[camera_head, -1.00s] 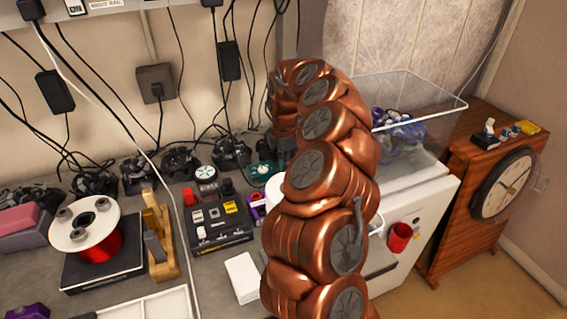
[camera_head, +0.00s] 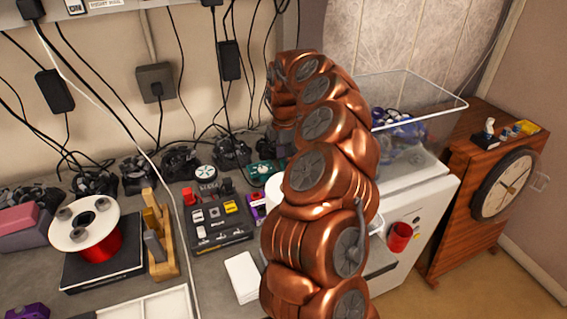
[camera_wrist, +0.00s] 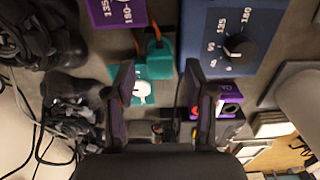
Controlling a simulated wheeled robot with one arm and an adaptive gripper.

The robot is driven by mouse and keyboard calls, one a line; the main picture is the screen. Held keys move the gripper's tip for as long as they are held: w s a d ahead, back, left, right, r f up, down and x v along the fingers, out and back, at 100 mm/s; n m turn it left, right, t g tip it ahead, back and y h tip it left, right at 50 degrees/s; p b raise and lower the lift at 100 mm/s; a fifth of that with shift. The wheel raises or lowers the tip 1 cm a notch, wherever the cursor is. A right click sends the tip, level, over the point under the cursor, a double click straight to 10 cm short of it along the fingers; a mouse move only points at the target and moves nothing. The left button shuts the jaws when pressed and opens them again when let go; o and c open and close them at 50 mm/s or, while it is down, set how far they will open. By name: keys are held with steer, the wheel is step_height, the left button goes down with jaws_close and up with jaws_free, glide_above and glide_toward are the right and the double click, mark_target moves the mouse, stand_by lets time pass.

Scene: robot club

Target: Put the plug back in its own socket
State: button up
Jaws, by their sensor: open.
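My gripper (camera_wrist: 160,72) is open in the wrist view, its two dark fingers spread over the bench with nothing seen held between them. Between and beyond the fingertips lies a teal box (camera_wrist: 153,70) with a white knob and an orange lead or plug-like part at its upper end. I cannot tell which item is the task's plug or its own socket. In the head view, a grey square plug or adapter (camera_head: 155,83) sits on the wall with a black cord. My copper arm hides the gripper there.
A blue box (camera_wrist: 225,40) with a dial and a purple box (camera_wrist: 115,12) lie near the fingers. Black cables (camera_wrist: 65,100) are bundled at the left.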

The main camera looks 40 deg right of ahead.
step_height(320, 180, up, 10)
steer(key=shift+f, duration=0.25)
stand_by(0.8)
